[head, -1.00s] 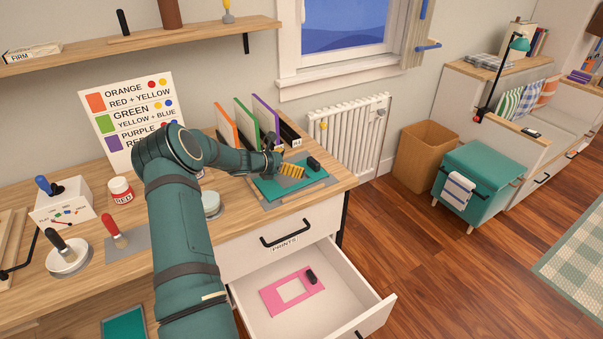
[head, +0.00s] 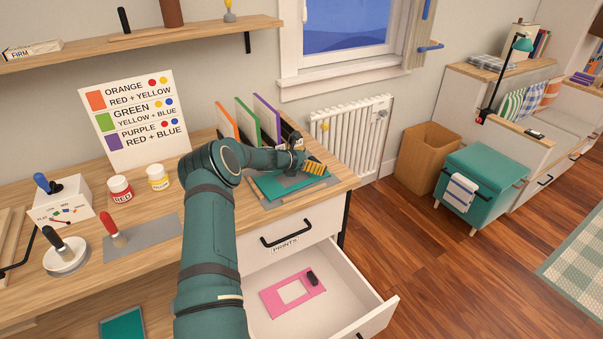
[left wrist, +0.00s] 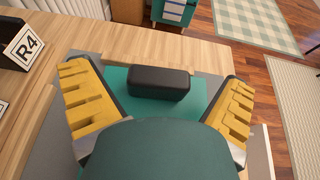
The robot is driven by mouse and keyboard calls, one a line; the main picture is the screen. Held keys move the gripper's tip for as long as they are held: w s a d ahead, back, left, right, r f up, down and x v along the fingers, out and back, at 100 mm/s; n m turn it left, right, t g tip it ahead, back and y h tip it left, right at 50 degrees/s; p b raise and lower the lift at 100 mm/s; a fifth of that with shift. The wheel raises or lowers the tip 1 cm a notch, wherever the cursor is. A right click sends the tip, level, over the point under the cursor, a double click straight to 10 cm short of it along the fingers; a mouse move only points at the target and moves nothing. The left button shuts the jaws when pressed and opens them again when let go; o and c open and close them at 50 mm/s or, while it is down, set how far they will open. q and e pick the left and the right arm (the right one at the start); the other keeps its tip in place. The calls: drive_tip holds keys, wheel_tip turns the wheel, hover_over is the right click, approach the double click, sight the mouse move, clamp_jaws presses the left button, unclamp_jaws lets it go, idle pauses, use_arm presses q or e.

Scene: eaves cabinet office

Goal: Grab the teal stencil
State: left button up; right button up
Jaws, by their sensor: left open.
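The teal stencil (head: 272,188) lies flat on a grey mat at the right end of the desk, partly hidden by my left arm. In the left wrist view the stencil (left wrist: 190,107) carries a black block handle (left wrist: 158,83). My left gripper (head: 312,168), with yellow finger pads, is over the stencil's right part. In the left wrist view its fingers are spread wide, one on each side of the handle, with a gap to both. The handle is hidden in the head view. My right gripper is not in view.
An open drawer (head: 368,307) below holds a pink stencil (head: 272,303) with a black handle. Upright coloured panels (head: 267,120) in a rack stand close behind my gripper. Paint jars (head: 120,188) and a red-handled tool (head: 112,228) stand to the left.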

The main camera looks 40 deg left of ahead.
use_arm(q)
drive_tip(key=c, duration=1.4)
